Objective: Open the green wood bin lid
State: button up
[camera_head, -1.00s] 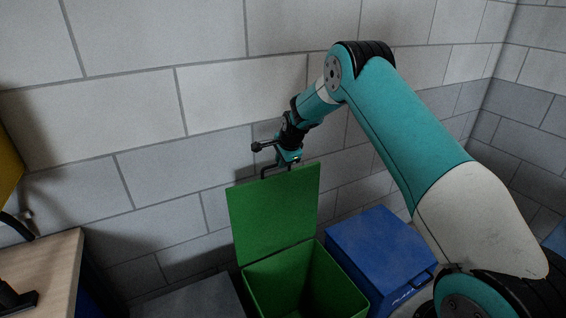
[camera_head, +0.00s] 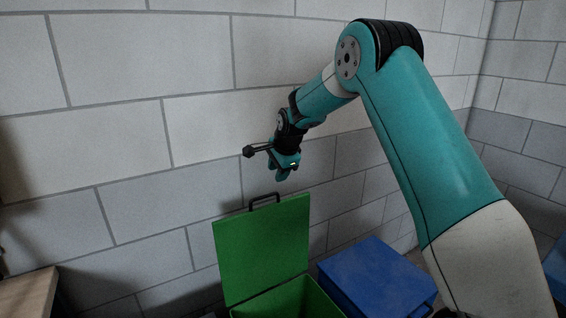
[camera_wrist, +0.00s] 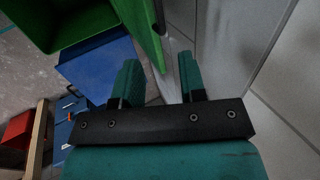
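The green bin (camera_head: 290,300) stands against the wall with its green lid (camera_head: 262,250) raised, nearly upright. A dark handle (camera_head: 264,201) sits on the lid's top edge. My gripper (camera_head: 283,174) is above the handle, apart from it, with nothing held. In the wrist view the two teal fingers of my gripper (camera_wrist: 158,78) are spread apart with nothing between them. The wrist view also shows the green lid (camera_wrist: 143,30) edge-on beyond the fingers and the open green bin (camera_wrist: 65,20) at the upper left.
A blue bin (camera_head: 375,275) with its lid down stands right of the green one. A grey block wall (camera_head: 120,140) is close behind the lid and my gripper. A wooden surface (camera_head: 27,292) is at the lower left. A red object (camera_wrist: 17,130) is at left in the wrist view.

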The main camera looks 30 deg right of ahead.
jog(key=b+v, duration=0.1)
jog(key=v, duration=0.5)
jog(key=shift+s+r, duration=0.25)
jog(key=shift+r, duration=0.1)
jog(key=s+a+r+n+g+y, duration=0.2)
jog(key=s+a+r+n+y, duration=0.1)
jog(key=s+a+n, duration=1.2)
jog(key=s+a+f+n+g, duration=0.1)
jog(key=s+a+n, duration=0.3)
jog(key=s, duration=0.8)
jog(key=s+a+f+n+g+y, duration=0.1)
jog(key=s+a+n, duration=0.3)
jog(key=s, duration=0.8)
jog(key=shift+a+f+n+g, duration=0.2)
jog(key=shift+n+g, duration=0.3)
jog(key=shift+n, duration=0.6)
